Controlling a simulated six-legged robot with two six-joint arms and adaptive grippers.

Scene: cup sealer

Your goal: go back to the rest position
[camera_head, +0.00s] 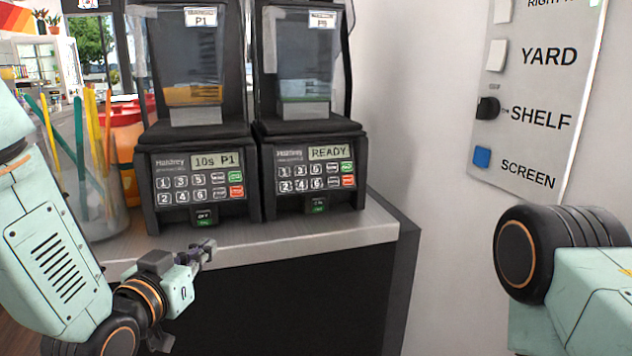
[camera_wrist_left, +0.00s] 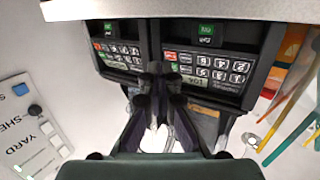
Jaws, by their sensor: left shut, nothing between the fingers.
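My left gripper (camera_head: 205,250) is in front of the counter's front edge in the head view, below the left machine. Its fingers are shut and empty. In the left wrist view the shut fingers (camera_wrist_left: 157,72) point toward the machines' keypads, with no contact that I can make out. The left machine (camera_head: 200,175) shows "10s P1" and the right machine (camera_head: 312,165) shows "READY". Both stand on the counter. At the right edge of the head view a part of my right arm shows, but its gripper is out of view.
The counter (camera_head: 330,236) has a pale top edge and a dark front. A clear container (camera_head: 104,222) with colored sticks stands at its left, beside an orange-red container (camera_head: 125,135). A wall panel (camera_head: 530,110) with labeled switches is at the right.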

